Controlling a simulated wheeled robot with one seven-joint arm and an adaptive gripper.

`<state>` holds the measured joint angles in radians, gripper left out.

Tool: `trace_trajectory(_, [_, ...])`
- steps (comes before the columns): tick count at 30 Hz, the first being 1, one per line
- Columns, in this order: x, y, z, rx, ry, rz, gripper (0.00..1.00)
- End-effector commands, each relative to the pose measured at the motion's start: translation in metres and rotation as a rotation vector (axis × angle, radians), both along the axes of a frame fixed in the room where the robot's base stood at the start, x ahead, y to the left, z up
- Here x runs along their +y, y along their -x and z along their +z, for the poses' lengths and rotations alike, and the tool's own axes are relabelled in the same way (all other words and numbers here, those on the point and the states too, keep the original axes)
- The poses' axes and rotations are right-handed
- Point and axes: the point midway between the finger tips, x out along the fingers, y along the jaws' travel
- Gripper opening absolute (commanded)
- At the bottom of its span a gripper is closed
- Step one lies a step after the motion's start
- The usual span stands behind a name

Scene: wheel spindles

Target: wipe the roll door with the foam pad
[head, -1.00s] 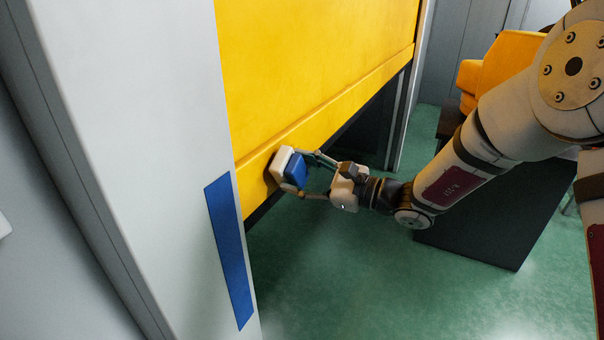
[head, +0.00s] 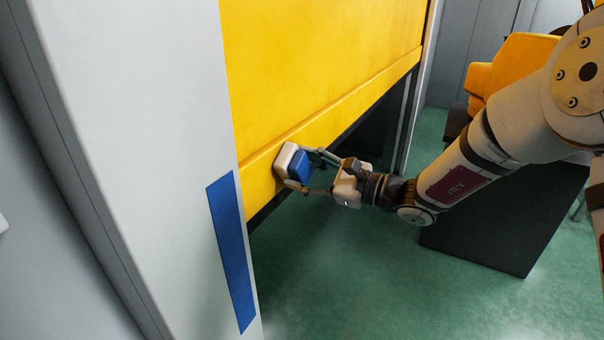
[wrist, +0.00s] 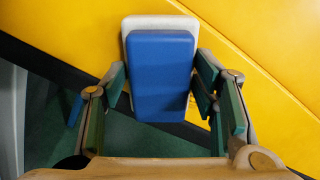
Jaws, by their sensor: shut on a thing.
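The foam pad has a blue back (head: 299,167) and a white face (head: 284,160). My gripper (head: 306,170) is shut on the pad, with a finger on each side of it. In the wrist view the blue back (wrist: 161,75) sits between my fingers, with the white part behind it. The yellow roll door (head: 315,75) is partly raised, with a dark gap under its lower edge. The pad's white face is against or very near the door's bottom strip, close to its left end; exact contact cannot be told. The door also fills the upper wrist view (wrist: 255,40).
A pale door post (head: 150,150) with a blue strip (head: 232,250) stands left of the pad. A dark box-like piece (head: 490,220) stands on the green floor below my arm. A yellow armchair (head: 510,65) is at the back right. Open floor lies below the gripper.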

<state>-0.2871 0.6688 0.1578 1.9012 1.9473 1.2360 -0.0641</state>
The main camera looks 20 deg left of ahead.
Motion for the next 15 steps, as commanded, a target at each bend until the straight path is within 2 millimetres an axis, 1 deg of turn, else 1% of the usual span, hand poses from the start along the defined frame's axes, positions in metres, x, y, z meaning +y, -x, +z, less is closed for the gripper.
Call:
trace_trajectory(1, [-0.001,-0.007,-0.001,-0.001,-0.001,-0.002,0.3])
trace_trajectory(6, [-0.003,-0.02,-0.002,-0.001,0.0,-0.002,0.3])
trace_trajectory(15, [-0.003,-0.029,0.0,-0.001,0.0,-0.001,0.3])
